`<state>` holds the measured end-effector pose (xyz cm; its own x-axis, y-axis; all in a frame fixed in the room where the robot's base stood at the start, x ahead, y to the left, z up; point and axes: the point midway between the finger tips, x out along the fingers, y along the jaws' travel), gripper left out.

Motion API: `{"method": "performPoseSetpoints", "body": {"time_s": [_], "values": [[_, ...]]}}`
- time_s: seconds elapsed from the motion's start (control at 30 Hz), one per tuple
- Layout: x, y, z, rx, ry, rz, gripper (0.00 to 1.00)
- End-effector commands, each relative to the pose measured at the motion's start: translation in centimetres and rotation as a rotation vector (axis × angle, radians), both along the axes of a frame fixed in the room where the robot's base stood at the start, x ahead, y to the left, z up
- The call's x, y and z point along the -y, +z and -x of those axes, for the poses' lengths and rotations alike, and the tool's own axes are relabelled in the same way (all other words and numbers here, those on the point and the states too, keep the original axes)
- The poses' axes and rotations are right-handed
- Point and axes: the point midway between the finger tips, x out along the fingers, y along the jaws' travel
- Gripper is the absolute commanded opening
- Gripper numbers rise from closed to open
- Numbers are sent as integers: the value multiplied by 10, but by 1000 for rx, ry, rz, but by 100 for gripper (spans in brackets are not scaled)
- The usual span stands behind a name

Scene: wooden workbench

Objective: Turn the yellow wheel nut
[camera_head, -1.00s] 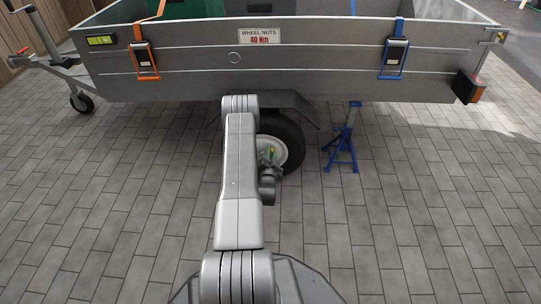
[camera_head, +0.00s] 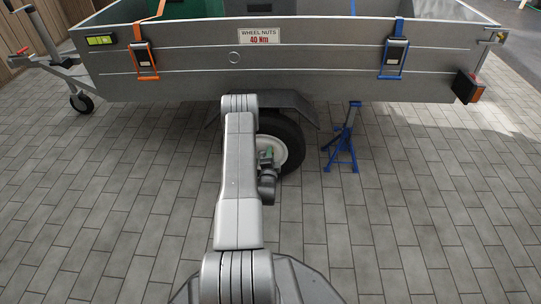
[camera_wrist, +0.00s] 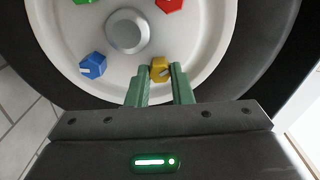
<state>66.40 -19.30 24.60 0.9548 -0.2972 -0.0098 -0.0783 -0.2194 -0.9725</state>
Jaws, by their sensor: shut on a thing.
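The yellow wheel nut (camera_wrist: 160,68) shows in the wrist view on the lower part of the white wheel rim (camera_wrist: 205,50). It has a pale mark across its face. My gripper (camera_wrist: 163,82) has its two green fingers at the nut, one on each side, and is shut on it. In the head view my gripper (camera_head: 267,155) reaches the wheel (camera_head: 292,150) under the trailer, and my arm covers the wheel's left part. The yellow nut cannot be made out there.
A blue nut (camera_wrist: 93,66), a red nut (camera_wrist: 169,5) and part of a green nut surround the grey hub cap (camera_wrist: 127,32). A blue jack stand (camera_head: 342,145) stands right of the wheel under the grey trailer (camera_head: 190,65). The paving in front is open.

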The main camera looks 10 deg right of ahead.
Motion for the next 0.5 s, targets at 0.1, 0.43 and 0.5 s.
{"method": "performPoseSetpoints", "body": {"time_s": [0.1,0.43,0.5], "values": [[0,-1,1,-3,-1,-5,0],[0,-1,1,-3,-1,-3,32],[0,-1,1,-2,-1,-3,42]]}}
